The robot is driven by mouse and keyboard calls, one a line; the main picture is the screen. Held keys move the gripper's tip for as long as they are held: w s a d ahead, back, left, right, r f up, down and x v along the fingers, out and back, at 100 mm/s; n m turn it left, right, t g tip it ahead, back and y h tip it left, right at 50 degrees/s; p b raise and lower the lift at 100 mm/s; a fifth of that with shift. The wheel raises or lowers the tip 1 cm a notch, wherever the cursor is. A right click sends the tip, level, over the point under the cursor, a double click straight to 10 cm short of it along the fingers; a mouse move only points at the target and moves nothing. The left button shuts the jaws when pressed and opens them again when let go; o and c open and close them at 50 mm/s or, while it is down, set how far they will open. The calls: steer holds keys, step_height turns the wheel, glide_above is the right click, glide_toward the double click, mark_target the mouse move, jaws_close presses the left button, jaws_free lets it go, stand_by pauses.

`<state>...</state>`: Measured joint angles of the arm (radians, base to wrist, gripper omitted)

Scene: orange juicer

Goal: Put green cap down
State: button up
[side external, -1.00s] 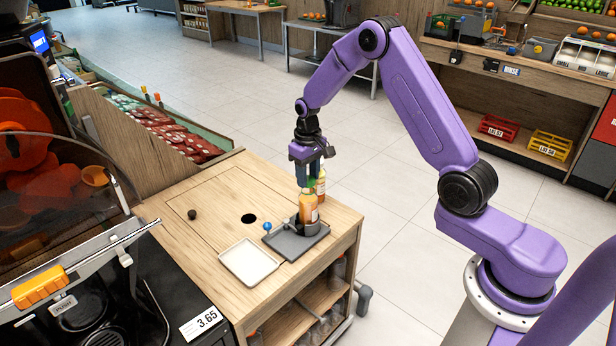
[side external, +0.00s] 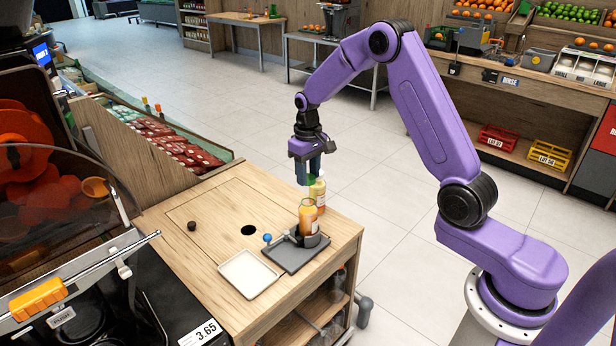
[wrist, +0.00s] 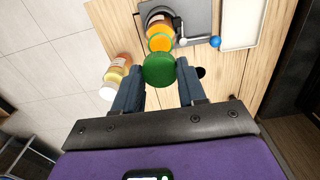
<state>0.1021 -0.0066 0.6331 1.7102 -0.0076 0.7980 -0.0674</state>
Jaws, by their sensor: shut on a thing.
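My gripper (side external: 308,172) is shut on the green cap (wrist: 159,69) and holds it above the counter. The cap also shows small between the fingers in the side view (side external: 311,181). An uncapped bottle of orange juice (side external: 308,213) stands upright in the grey holder (side external: 300,256), below the cap and apart from it. In the wrist view the bottle's orange mouth (wrist: 160,43) lies just beyond the cap. A second juice bottle (side external: 318,190) with a pale cap stands behind, and shows left of my fingers in the wrist view (wrist: 116,76).
A white tray (side external: 247,273) lies beside the holder, near a blue-knobbed lever (side external: 268,238). The wooden counter (side external: 200,240) has a round hole (side external: 248,230) and a small dark knob (side external: 192,225). Its left and back areas are mostly clear.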

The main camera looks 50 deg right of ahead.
steer(key=s+a+f+n, duration=0.2)
steer(key=s+a+f, duration=0.25)
steer(key=a, duration=0.35)
steer(key=s+a+f+n, duration=0.2)
steer(key=s+a+f, duration=0.25)
steer(key=a, duration=0.35)
glide_above(249, 271)
step_height(249, 271, down, 10)
steer(key=shift+s+r, duration=0.1)
steer(key=shift+r, duration=0.05)
steer(key=shift+w+f, duration=0.25)
steer(key=shift+f, duration=1.5)
steer(key=shift+f, duration=0.2)
